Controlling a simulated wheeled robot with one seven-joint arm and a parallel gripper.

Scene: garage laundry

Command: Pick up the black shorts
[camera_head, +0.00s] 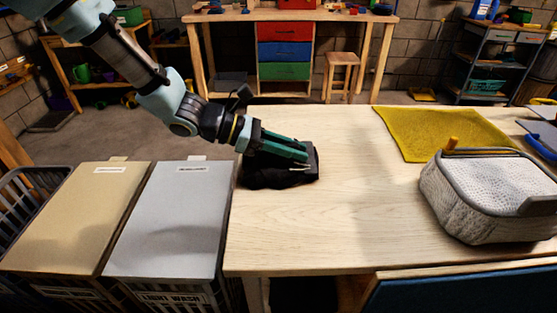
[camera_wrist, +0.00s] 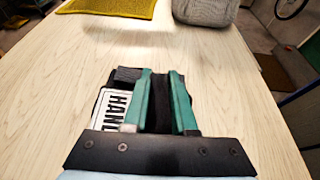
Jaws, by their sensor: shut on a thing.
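The black shorts (camera_head: 283,173) lie bunched on the left end of the pale wooden table (camera_head: 355,215). My gripper (camera_head: 303,153) is at the shorts, with its green fingers reaching over them from the left. In the wrist view the gripper (camera_wrist: 162,75) has a fold of the black shorts (camera_wrist: 159,103) between its two fingers and is shut on it. I cannot tell whether the shorts are clear of the table.
A yellow cloth (camera_head: 438,133) and a grey mesh basket (camera_head: 492,190) are on the table's right side. Two lidded hampers, one tan (camera_head: 78,215) and one grey (camera_head: 172,215), stand left of the table. The table's middle is clear.

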